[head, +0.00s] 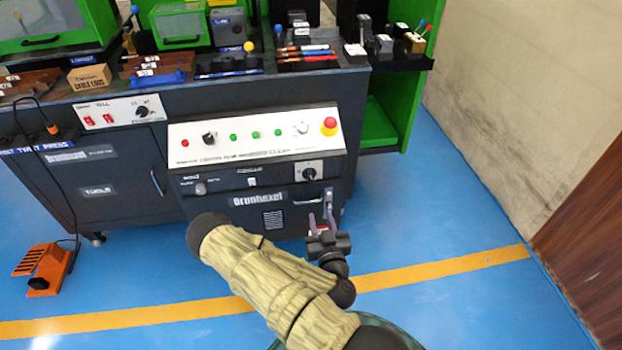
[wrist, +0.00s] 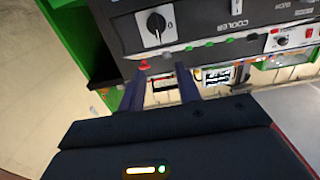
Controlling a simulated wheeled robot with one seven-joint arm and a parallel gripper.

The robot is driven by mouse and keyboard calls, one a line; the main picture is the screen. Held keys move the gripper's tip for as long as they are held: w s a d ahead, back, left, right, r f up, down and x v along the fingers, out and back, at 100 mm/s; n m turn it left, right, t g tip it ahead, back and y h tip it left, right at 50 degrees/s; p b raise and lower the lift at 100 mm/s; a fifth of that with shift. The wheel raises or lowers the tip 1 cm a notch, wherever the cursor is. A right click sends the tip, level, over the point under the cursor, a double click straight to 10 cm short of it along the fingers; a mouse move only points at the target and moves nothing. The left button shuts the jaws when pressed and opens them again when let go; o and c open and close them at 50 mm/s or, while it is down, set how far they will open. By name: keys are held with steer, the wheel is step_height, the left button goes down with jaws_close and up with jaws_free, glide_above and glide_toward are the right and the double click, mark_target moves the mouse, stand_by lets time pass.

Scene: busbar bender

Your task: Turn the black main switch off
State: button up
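The black main switch (head: 309,173) is a round rotary knob on a pale square plate, at the lower right of the machine's front below the white control panel. In the wrist view the switch (wrist: 155,28) is at the top, with a white mark on the knob and a "0" beside it. My gripper (head: 321,214) is open and empty, below and slightly right of the switch in the head view. In the wrist view the gripper (wrist: 162,72) has a clear gap between its fingers, and its tips are apart from the knob.
The white panel (head: 255,135) carries a red-and-yellow emergency stop (head: 329,126), a black selector (head: 209,138) and several green buttons. A small red part (wrist: 144,65) shows near one fingertip. An orange foot pedal (head: 45,268) stands at left. Blue floor is open at right.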

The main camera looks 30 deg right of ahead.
steer(key=shift+s+d, duration=0.15)
steer(key=b, duration=0.5)
glide_toward(311, 175)
steer(key=x, duration=0.9)
steer(key=shift+w+d, duration=0.1)
steer(key=shift+w, duration=0.15)
